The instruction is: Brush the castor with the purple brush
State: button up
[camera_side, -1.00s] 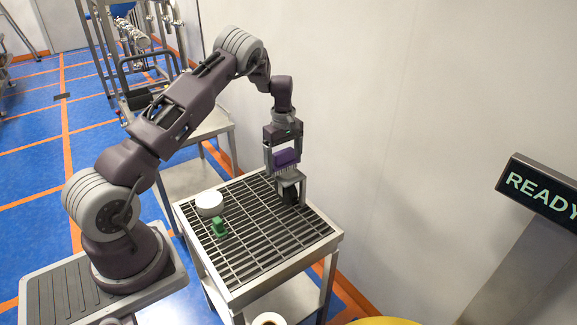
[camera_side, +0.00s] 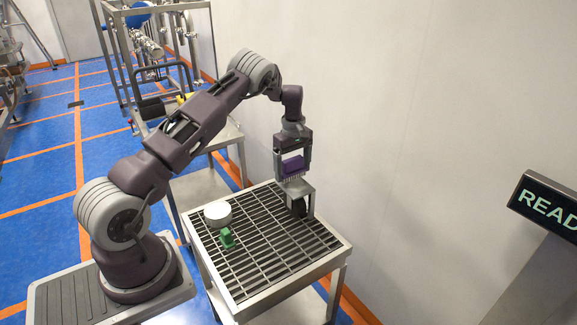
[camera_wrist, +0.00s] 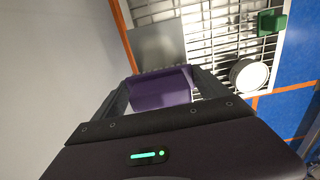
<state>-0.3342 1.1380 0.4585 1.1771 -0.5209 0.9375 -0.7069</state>
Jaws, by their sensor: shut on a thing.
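The purple brush (camera_side: 293,166) is held in my gripper (camera_side: 293,170), with its bristles pointing down. The castor (camera_side: 300,190) stands on the slatted table top, its grey plate uppermost and its dark wheel below. The brush is right over the castor's plate; the bristles look at or very near it, and I cannot tell contact for certain. In the wrist view the brush (camera_wrist: 162,90) lies between my fingers, and the castor's flat grey plate (camera_wrist: 158,48) shows beyond it.
A white round container (camera_side: 217,213) and a green object (camera_side: 227,238) stand on the slatted table (camera_side: 262,262), left of the castor. A pale wall rises close behind the table. A READY sign (camera_side: 548,203) is at the right.

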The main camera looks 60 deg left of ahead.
jog(key=shift+d, duration=3.5)
jog(key=shift+a, duration=5.05)
jog(key=shift+d, duration=0.1)
notch_tip(320, 180, up, 7)
jog(key=shift+f, duration=0.2)
